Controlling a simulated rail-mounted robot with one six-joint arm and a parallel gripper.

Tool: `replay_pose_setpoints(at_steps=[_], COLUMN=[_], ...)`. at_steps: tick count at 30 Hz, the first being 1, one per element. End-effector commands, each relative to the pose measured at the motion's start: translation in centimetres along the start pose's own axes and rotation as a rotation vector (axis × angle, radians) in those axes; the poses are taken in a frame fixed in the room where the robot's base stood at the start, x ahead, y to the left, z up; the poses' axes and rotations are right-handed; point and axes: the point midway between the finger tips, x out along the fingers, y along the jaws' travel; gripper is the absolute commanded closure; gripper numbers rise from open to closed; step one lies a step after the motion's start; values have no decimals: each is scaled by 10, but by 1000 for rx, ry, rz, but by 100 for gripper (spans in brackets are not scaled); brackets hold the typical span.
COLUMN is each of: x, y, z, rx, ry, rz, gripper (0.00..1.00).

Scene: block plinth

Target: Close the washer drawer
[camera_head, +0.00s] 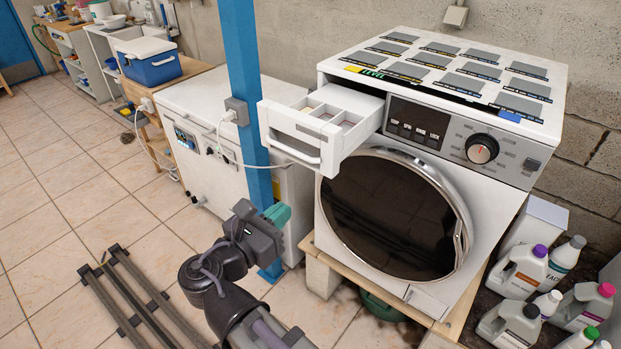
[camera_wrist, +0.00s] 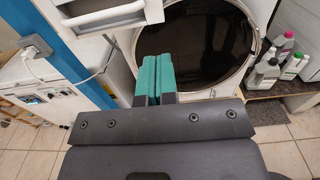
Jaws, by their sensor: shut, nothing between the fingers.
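The white washer drawer (camera_head: 322,121) is pulled out from the upper left of the washer front, with its open compartments showing. Its front and handle show at the top of the wrist view (camera_wrist: 112,18). The white washer (camera_head: 516,168) has a round dark door (camera_head: 392,215), which looks shut. My gripper (camera_head: 277,213) is below and to the left of the drawer, apart from it. Its green fingertips (camera_wrist: 155,76) are together and empty, and point toward the washer front, below the drawer in the wrist view.
A blue post (camera_head: 243,60) stands just left of the drawer, before a white chest appliance (camera_head: 200,109) with a plugged-in cable. The washer rests on a wooden board (camera_head: 460,315) on blocks. Open tiled floor lies left.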

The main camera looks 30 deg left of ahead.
Motion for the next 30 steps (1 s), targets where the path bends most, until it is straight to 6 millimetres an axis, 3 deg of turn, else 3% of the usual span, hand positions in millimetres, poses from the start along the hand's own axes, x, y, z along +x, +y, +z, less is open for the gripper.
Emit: replay_pose_setpoints(at_steps=[7,21,30], x=[23,121,141], y=[0,0,0], z=[0,-1,-1], rx=[3,5,5], ry=[2,3,3], rz=[-4,-3,-1], gripper=[100,100,100])
